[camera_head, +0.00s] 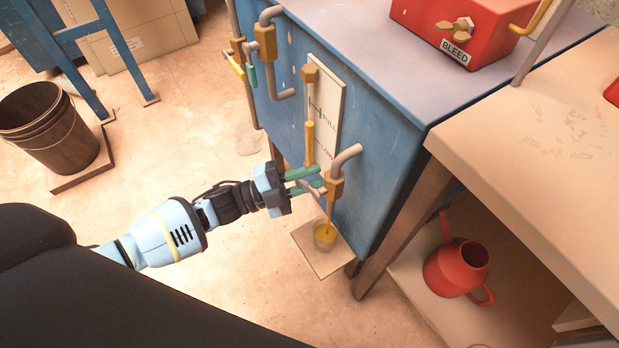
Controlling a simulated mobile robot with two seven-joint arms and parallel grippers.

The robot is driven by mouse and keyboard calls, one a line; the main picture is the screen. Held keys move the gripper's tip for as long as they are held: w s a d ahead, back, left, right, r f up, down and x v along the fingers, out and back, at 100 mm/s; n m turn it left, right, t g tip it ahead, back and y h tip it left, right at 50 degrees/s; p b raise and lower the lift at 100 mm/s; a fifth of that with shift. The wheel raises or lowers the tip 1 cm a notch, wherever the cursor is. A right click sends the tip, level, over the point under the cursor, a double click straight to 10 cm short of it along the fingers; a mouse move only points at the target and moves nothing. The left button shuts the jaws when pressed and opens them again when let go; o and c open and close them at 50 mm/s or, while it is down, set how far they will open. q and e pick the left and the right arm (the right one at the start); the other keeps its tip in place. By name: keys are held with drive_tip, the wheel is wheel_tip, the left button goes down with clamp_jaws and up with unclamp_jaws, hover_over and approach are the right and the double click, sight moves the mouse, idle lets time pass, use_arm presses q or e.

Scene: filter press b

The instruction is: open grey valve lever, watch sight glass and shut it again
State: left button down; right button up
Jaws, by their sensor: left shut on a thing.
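My left gripper (312,180) reaches in from the left, its two green fingers shut on the grey valve lever (317,192). The lever sits at a brass valve body (335,187) below a bent grey pipe, on the front of the blue tank (380,135). The fingers hide much of the lever, so its exact angle is hard to tell. The sight glass (310,105) is an upright tube beside a pale marked board (327,105); yellow fills its lower part. A small cup (325,236) with yellow in it stands below the valve. My right gripper is out of view.
A red box marked BLEED (465,32) stands on top. A red jug (458,266) sits on the bench's lower shelf at right. A dark bucket (50,125) stands at left. Floor between is clear.

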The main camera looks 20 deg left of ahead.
use_arm(q)
drive_tip(key=r+m+p, duration=0.1)
drive_tip(key=m, duration=0.1)
drive_tip(key=r+m+g+y+p, duration=0.1)
drive_tip(key=m, duration=0.1)
drive_tip(key=r+m+g+p, duration=0.1)
drive_tip(key=m+p, duration=0.1)
drive_tip(key=shift+w+a+r, duration=0.2)
drive_tip(key=shift+w+a, duration=0.1)
drive_tip(key=shift+a, duration=0.1)
drive_tip(key=shift+m, duration=0.3)
drive_tip(key=c, duration=1.4)
unclamp_jaws()
drive_tip(key=shift+c, duration=0.2)
drive_tip(key=shift+o, duration=0.8)
